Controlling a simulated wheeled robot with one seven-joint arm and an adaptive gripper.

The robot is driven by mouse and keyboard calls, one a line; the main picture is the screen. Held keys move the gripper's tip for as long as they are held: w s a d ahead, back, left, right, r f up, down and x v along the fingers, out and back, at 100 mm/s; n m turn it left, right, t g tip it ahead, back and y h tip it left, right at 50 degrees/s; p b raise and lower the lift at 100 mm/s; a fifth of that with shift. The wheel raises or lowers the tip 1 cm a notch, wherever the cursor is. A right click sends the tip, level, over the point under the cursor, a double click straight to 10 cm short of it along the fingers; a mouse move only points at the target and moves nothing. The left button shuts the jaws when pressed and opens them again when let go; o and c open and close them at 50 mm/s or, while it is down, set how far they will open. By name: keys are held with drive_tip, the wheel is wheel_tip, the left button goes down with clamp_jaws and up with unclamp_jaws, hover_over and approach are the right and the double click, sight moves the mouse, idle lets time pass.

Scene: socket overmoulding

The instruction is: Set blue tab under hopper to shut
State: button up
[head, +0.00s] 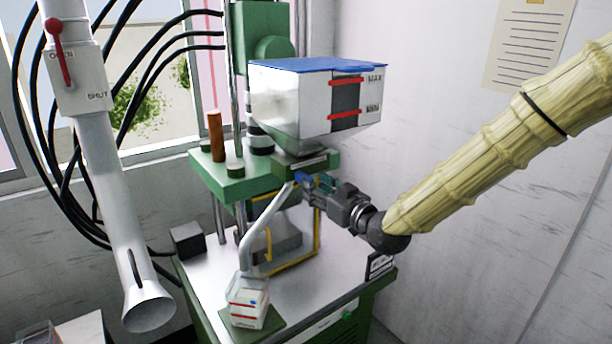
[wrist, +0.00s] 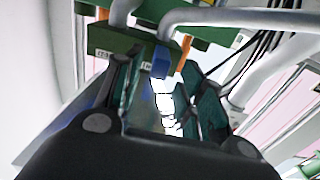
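The hopper (head: 300,105) is a white bin with a blue lid and red MAX and MIN marks, above the green press. The small blue tab (head: 302,179) sits just under it, at the green block below its outlet. My gripper (head: 314,187) reaches in from the right, with its fingertips beside the tab. In the wrist view the blue tab (wrist: 160,62) shows just ahead of the gap between the fingers of my gripper (wrist: 160,80). The fingers are apart and look open. I cannot tell whether either touches the tab. Small labels on the green block (wrist: 118,42) are unreadable.
A bent grey pipe (head: 257,225) runs down to a white box (head: 248,305) on the bench (head: 300,300). A yellow-edged frame (head: 318,235) is below my gripper.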

drive_tip(key=shift+p+x, duration=0.85)
drive_tip(key=shift+x, duration=1.6)
clamp_jaws()
